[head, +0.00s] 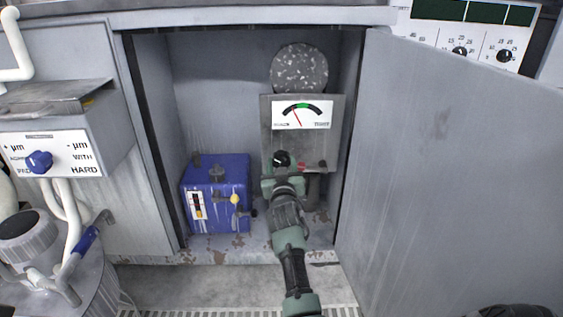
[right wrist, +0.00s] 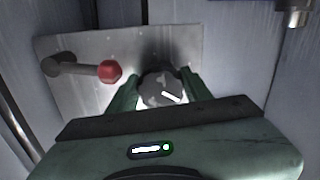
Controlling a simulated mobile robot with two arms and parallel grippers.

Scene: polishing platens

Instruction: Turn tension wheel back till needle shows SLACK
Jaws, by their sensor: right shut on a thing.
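The tension wheel (head: 281,159) is a small dark knob low on a grey panel inside the open cabinet. My right gripper (head: 281,171) is shut on it. In the right wrist view the tension wheel (right wrist: 161,90) sits between the two green fingers of my right gripper (right wrist: 157,86), and its white mark points down to the right. Above it, the gauge (head: 302,114) has a white face with a green zone in the middle of its arc. Its red needle leans left of the green zone. The gauge's end labels are too small to read. My left gripper is out of view.
A red-knobbed lever (right wrist: 110,72) is close left of the fingers in the right wrist view. A blue box (head: 222,190) stands left in the cabinet, and a speckled disc (head: 299,68) is above the gauge. The open cabinet door (head: 445,150) bounds the right.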

